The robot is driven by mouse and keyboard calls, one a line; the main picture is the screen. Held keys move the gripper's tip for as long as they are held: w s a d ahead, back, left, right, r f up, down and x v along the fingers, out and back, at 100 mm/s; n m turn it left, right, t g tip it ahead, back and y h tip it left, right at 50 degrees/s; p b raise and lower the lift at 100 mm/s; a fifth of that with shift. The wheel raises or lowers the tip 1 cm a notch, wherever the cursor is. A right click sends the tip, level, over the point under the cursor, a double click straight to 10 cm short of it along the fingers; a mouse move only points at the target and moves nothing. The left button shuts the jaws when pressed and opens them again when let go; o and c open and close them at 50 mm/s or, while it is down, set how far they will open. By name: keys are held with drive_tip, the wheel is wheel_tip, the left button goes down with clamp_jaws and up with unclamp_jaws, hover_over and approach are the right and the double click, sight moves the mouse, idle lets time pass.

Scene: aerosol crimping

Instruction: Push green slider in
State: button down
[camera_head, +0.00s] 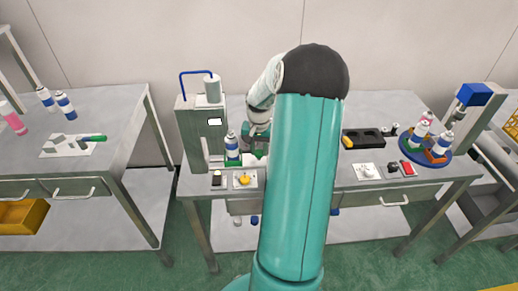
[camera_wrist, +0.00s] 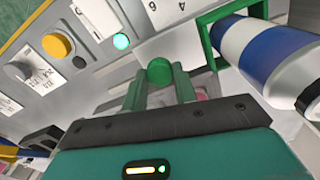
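The green slider (camera_head: 233,161) is at the foot of the crimping machine (camera_head: 200,125), with a blue-and-white can (camera_head: 232,146) standing in it. In the wrist view, its square green frame (camera_wrist: 212,42) surrounds the can's end (camera_wrist: 270,55). A round green knob (camera_wrist: 159,70) sits between the fingertips of my gripper (camera_wrist: 159,76), and both fingers appear to touch its sides. In the head view my gripper is just right of the can, and my arm hides part of it.
A panel with a yellow button (camera_wrist: 57,45) and lit green lamp (camera_wrist: 122,41) is close by. A black tray (camera_head: 364,138) and a blue round stand (camera_head: 425,155) with cans are to the right. Another table (camera_head: 110,105) stands left.

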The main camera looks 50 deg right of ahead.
sight(247, 160)
drive_tip(key=shift+w+a, duration=1.4)
drive_tip(key=shift+w, duration=0.2)
drive_tip(key=c, duration=1.1)
unclamp_jaws()
drive_tip(key=shift+w+a, duration=0.1)
drive_tip(key=shift+a, duration=0.05)
drive_tip(key=shift+r, duration=0.25)
wheel_tip(247, 160, up, 2)
drive_tip(key=shift+r, duration=0.15)
drive_tip(key=s+a+r, duration=0.9)
drive_tip(key=s+r, duration=0.1)
drive_tip(key=shift+s+a+r, duration=0.15)
drive_tip(key=shift+s+a, duration=0.05)
